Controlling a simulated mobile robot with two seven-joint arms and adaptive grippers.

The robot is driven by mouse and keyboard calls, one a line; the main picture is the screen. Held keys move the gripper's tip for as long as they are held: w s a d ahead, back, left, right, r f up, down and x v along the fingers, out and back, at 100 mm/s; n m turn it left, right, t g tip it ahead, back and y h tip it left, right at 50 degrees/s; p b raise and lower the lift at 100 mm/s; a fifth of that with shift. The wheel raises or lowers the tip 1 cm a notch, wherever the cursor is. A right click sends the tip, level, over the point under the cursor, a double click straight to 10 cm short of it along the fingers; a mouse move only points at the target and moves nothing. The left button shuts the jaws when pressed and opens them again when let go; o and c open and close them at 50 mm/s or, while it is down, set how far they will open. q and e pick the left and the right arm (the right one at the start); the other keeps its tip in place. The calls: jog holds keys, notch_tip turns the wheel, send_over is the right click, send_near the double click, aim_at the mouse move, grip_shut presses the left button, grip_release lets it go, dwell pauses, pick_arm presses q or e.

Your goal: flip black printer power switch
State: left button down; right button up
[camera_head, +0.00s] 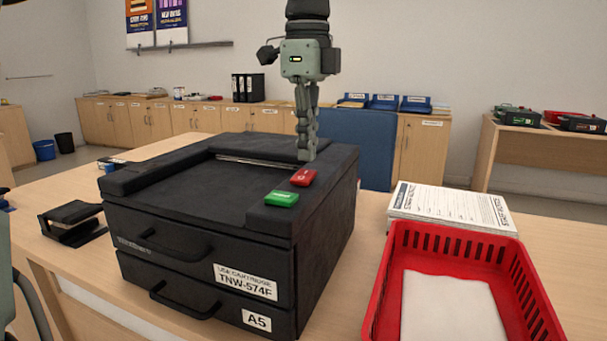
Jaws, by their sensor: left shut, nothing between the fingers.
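The black printer (190,225) stands on the counter, with two drawer handles and white labels reading "TNW-574F" and "A5" on its front. A red switch (303,178) and a green button or switch (281,199) sit on the right side of its top. I cannot tell from their look which one is the power switch. My left gripper (307,156) points down over the printer's back right top, its fingers shut and empty. Its tips are just behind the red switch; I cannot tell whether they touch the printer. My right gripper is not in view.
A red basket (393,285) holding white paper stands to the right of the printer, with a stack of printed forms (450,208) behind it. A blue panel (358,148) stands behind the printer.

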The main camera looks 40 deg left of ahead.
aim_at(307, 171)
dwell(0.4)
pick_arm(q)
jog(key=shift+f+b, duration=0.85)
jog(key=shift+f, duration=0.3)
dwell(0.4)
jog(key=shift+r, duration=0.1)
notch_tip(307, 171, up, 5)
jog(key=p, duration=0.4)
jog(key=shift+r+p, duration=0.45)
jog(key=shift+r, duration=0.55)
